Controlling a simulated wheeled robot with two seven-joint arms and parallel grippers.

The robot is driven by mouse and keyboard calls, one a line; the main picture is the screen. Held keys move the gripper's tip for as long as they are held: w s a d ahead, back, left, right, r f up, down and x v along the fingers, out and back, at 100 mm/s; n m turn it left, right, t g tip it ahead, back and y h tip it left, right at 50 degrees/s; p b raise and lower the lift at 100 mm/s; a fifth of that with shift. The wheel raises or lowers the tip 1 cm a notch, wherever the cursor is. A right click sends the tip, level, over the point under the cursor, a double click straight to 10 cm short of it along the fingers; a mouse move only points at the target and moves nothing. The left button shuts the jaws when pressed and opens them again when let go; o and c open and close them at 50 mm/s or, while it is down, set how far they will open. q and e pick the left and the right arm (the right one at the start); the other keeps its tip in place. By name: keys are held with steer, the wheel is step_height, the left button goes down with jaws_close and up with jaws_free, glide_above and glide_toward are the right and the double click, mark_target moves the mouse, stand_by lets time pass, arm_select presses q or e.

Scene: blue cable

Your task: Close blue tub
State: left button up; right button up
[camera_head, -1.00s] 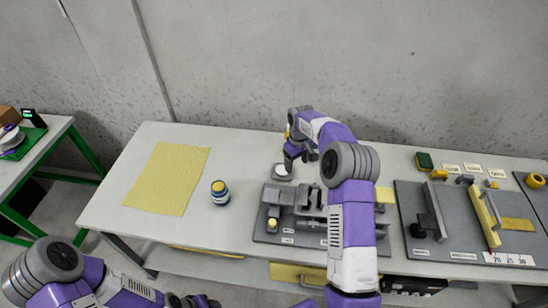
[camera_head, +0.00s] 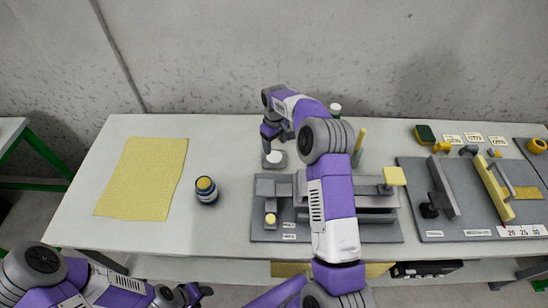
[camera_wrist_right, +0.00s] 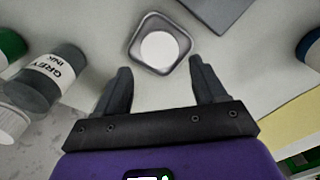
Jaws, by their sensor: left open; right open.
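The blue tub (camera_head: 207,191) stands upright on the table, right of the yellow cloth. Its top looks yellowish in the head view. Part of a blue container (camera_wrist_right: 312,46) shows at the right edge of the right wrist view. A round white disc, perhaps a lid (camera_head: 274,157), lies in a small grey square dish. It also shows in the right wrist view (camera_wrist_right: 159,48), just beyond the fingertips. My right gripper (camera_wrist_right: 161,75) is open and empty, pointing at the dish. My left gripper (camera_head: 195,294) is open and empty low at the left, away from the tub.
A grey tub marked GREY INK (camera_wrist_right: 49,77) and a green one (camera_wrist_right: 9,46) stand beside the dish. A grey fixture board (camera_head: 275,236) lies under my right arm. The yellow cloth (camera_head: 143,178) lies flat at left. Table around the blue tub is clear.

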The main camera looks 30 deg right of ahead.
mark_target(274, 157)
steer(key=shift+w+f, duration=0.1)
steer(key=shift+f, duration=1.1)
steer(key=f, duration=0.1)
steer(key=f+b, duration=0.1)
steer(key=f, duration=0.3)
steer(key=shift+w+f+b, duration=0.15)
steer(key=shift+w+b, duration=0.1)
steer(key=shift+b, duration=0.15)
steer(key=c, duration=0.7)
steer(key=shift+o, duration=0.2)
step_height(274, 157, up, 10)
steer(key=p, duration=0.2)
